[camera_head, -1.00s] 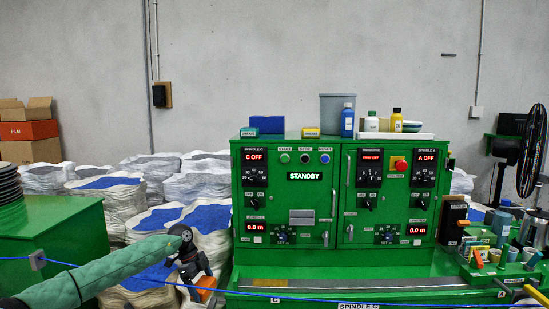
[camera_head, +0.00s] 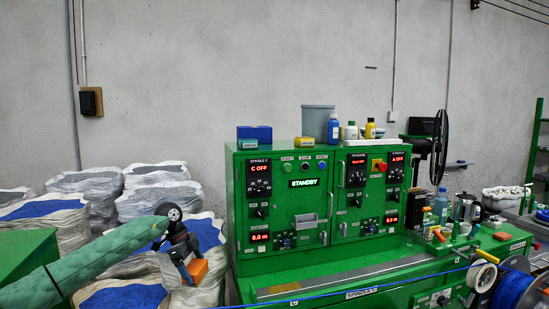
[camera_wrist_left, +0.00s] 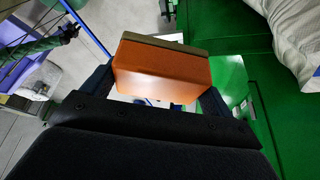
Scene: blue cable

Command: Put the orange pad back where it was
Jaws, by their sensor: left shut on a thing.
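The orange pad (camera_head: 197,271) is held in my left gripper (camera_head: 188,266), left of the green machine's front in the head view. In the left wrist view the pad (camera_wrist_left: 160,75) is an orange block with a brownish-grey layer along its upper edge. It sits between the two dark fingers of the left gripper (camera_wrist_left: 158,88), which are shut on it. It appears held clear of any surface. My right gripper is in neither view.
The green control machine (camera_head: 320,262) has a front ledge with a blue cable (camera_head: 330,294) stretched before it. White sacks with blue contents (camera_head: 120,297) crowd the left. Bottles, small tools and another orange block (camera_head: 501,236) occupy the right bench. A blue cable spool (camera_head: 512,290) stands at lower right.

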